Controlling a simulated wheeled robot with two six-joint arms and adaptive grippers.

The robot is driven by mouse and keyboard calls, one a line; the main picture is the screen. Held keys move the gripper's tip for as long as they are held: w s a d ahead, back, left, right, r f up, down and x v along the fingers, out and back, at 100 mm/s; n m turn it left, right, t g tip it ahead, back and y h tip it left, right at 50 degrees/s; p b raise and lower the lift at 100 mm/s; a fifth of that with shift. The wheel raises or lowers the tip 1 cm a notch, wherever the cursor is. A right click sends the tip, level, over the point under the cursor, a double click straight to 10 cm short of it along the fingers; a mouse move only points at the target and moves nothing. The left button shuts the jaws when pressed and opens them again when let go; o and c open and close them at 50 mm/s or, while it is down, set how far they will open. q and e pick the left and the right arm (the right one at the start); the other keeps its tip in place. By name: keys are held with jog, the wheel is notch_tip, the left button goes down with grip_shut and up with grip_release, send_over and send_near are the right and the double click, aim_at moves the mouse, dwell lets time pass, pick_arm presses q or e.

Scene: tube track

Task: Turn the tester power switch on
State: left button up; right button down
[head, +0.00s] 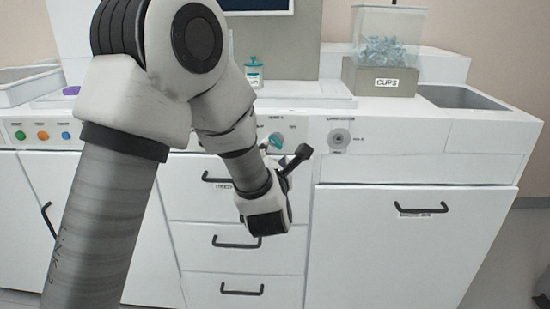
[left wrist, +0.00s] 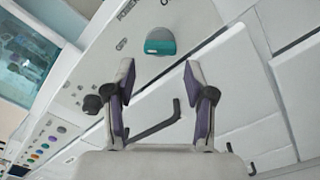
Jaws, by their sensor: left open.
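The tester power switch is a teal rotary knob (head: 276,140) on the white front panel, with small labels around it. It also shows in the left wrist view (left wrist: 160,42), just beyond the fingertips, with a label that seems to read OFF beside it. My left gripper (head: 297,158) is just right of and below the knob in the head view. In the left wrist view the two purple-padded fingers (left wrist: 160,78) are apart with nothing between them, and the knob lies ahead of the gap. I cannot tell any contact. My right gripper is not in view.
Drawers with black handles (head: 236,242) lie below the panel. A round grey dial (head: 339,139) sits to the right, and coloured buttons (head: 42,135) sit at the left.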

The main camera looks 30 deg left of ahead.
aim_at(274, 146)
pick_arm(q)
jog(key=x, duration=0.5)
jog(key=shift+w+a+f, duration=0.1)
jog(key=shift+w, duration=0.05)
jog(key=c, duration=0.9)
jog(key=shift+o, duration=0.2)
